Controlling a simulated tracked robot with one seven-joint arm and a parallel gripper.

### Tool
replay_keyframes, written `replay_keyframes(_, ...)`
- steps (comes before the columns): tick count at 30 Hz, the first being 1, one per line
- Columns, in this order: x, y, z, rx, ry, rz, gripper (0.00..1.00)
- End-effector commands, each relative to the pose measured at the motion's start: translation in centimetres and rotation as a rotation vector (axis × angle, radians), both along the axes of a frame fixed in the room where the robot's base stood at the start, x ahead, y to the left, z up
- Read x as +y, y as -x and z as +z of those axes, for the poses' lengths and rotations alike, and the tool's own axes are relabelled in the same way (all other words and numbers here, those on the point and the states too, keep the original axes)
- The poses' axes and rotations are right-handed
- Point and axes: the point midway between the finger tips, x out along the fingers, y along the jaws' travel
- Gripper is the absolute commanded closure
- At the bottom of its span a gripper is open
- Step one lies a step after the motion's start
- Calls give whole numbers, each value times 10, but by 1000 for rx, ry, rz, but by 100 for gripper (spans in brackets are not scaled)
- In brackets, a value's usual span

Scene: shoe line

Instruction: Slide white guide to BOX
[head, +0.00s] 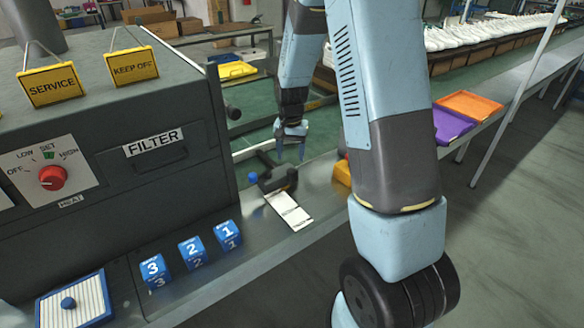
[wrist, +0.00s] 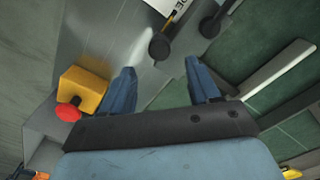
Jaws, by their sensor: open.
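My gripper (head: 290,146) is open and empty above the far side of the metal bench, beyond the dark bracket. In the wrist view its two blue fingers (wrist: 160,78) are spread with nothing between them.
A dark bracket (head: 277,181) and a blue knob (head: 253,177) stand by the label plate. A yellow box (wrist: 84,86) with a red button (wrist: 68,112) sits left of the fingers. The FILTER machine (head: 152,145) fills the left. Blue numbered cubes (head: 194,251) stand in front.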

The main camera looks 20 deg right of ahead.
Motion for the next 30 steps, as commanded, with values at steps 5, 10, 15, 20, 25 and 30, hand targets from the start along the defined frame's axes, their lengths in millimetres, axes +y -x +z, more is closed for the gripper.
replay_keyframes(5,0,1,-32,4,0,0,39)
replay_keyframes(10,0,0,-51,2,0,1,39)
replay_keyframes(15,0,0,-61,1,0,1,39)
replay_keyframes(20,0,0,-62,0,0,1,39)
replay_keyframes(25,0,0,-62,0,0,1,41)
replay_keyframes(30,0,0,-62,0,0,1,57)
